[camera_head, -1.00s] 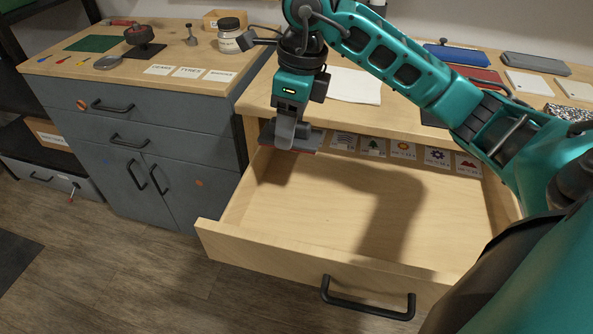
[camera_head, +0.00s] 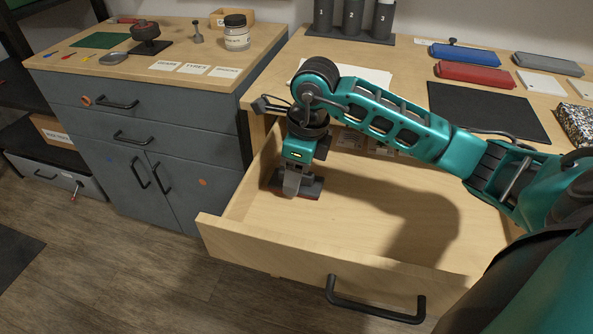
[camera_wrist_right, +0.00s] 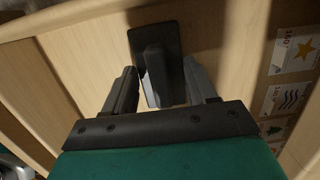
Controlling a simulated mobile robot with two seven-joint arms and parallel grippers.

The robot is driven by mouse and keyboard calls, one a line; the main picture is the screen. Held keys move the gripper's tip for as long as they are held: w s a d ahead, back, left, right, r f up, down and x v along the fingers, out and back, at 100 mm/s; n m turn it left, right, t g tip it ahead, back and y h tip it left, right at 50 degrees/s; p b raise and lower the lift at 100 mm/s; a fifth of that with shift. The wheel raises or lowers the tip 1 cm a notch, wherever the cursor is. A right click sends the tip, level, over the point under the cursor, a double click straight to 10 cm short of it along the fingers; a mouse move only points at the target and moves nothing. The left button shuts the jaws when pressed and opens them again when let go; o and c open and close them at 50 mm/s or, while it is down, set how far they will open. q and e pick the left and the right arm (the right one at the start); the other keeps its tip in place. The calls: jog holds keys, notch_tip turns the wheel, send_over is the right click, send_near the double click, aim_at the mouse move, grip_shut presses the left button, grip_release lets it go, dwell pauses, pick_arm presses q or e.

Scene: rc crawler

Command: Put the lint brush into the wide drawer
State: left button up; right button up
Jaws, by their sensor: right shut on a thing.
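The wide drawer (camera_head: 270,257) is pulled open below the wooden worktop, its pale floor mostly bare. The lint brush (camera_head: 312,187) is a dark grey pad with a reddish underside edge and an upright handle. My right gripper (camera_head: 292,186) points down inside the drawer, near its left back corner, shut on the handle. The wrist view shows the lint brush (camera_wrist_right: 153,60) between the fingers of my right gripper (camera_wrist_right: 162,88). The brush is at or just above the drawer floor; I cannot tell whether it touches. My left gripper is out of view.
The drawer's left wall (camera_head: 240,190) is close beside the brush. Picture cards (camera_head: 350,139) line the drawer's back, partly behind my arm. A black mat (camera_head: 485,110) and red case (camera_head: 475,75) lie on the worktop. The drawer's middle and right are free.

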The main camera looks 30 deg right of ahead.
jog(key=shift+f, duration=0.15)
jog(key=o, duration=1.1)
jog(key=shift+c, duration=0.2)
jog(key=shift+r, duration=0.6)
notch_tip(320, 180, up, 11)
jog(key=s+d+p, duration=0.1)
jog(key=p, duration=0.1)
jog(key=shift+s, duration=0.15)
